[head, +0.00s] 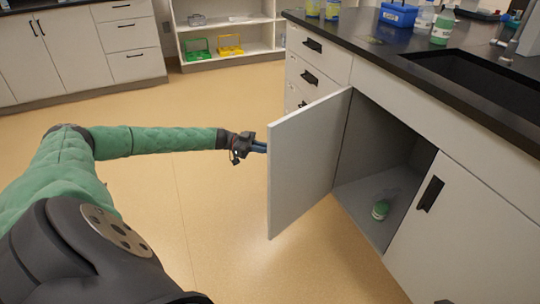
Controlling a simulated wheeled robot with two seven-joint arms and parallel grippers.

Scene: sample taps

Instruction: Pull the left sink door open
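The left sink door (305,160) stands swung well out from the dark sink counter, and its inner face is toward me. Its handle is out of sight on the far face. My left gripper (259,147) is at the door's free edge, on the outer side. Its fingertips pass behind the door, so I cannot see whether they hold the handle. My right gripper is not in view.
The right sink door (450,235) is shut, with a black handle (430,193). Drawers (315,65) are left of the opening. Bottles and a blue box (398,14) stand on the counter beside the sink basin (480,80). The tan floor (200,200) left of the door is clear.

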